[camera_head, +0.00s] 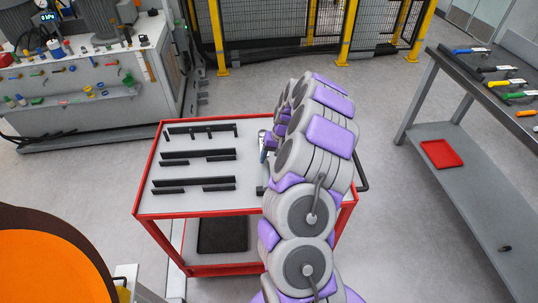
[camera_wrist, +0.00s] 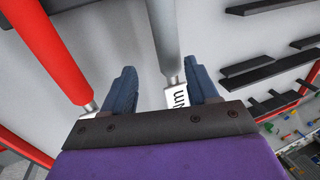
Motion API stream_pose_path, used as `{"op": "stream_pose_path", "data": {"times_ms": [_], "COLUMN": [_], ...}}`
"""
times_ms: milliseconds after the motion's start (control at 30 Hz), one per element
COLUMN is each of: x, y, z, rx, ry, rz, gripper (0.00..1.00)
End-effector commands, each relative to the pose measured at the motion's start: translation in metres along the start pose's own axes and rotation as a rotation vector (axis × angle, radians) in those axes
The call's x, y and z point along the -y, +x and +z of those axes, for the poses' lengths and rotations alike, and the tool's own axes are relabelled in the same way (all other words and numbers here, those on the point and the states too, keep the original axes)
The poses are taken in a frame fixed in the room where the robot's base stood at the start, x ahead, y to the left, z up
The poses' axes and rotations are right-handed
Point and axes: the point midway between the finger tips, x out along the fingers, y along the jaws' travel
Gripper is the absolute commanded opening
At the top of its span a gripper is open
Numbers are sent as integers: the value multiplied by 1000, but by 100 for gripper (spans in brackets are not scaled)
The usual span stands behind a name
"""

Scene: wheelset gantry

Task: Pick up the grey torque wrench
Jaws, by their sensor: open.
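The grey torque wrench (camera_wrist: 165,38) shows in the wrist view as a grey cylindrical handle with a metal neck and a white label bearing dark letters. It lies over a light grey surface. My gripper (camera_wrist: 162,68) is open, with one blue finger on each side of the wrench's neck. I cannot tell whether either finger touches it. A second wrench with a red handle (camera_wrist: 48,48) lies to the left, outside the fingers. In the head view, my arm hides most of the wrenches and my gripper over the right part of the red-rimmed cart (camera_head: 204,213).
Several black slotted racks (camera_head: 198,154) stand on the cart's left half, also visible in the wrist view (camera_wrist: 265,65). A workbench with tools (camera_head: 500,78) stands at right, with a red tray (camera_head: 441,154) on its lower shelf. Yellow-posted fencing (camera_head: 348,30) runs behind.

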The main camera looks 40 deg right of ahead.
Motion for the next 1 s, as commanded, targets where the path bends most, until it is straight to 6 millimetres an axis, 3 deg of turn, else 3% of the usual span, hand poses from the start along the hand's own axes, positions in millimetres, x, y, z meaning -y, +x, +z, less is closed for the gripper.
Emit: {"op": "stream_pose_path", "data": {"times_ms": [167,400,667,1000], "x": [2,-11,-7,-3], "y": [14,51,52,52], "z": [3,-5,-4,0], "rx": [3,14,3,3], "ry": [-4,2,1,0], "rz": [0,-12,-9,-5], "gripper": [59,59,59,29]}}
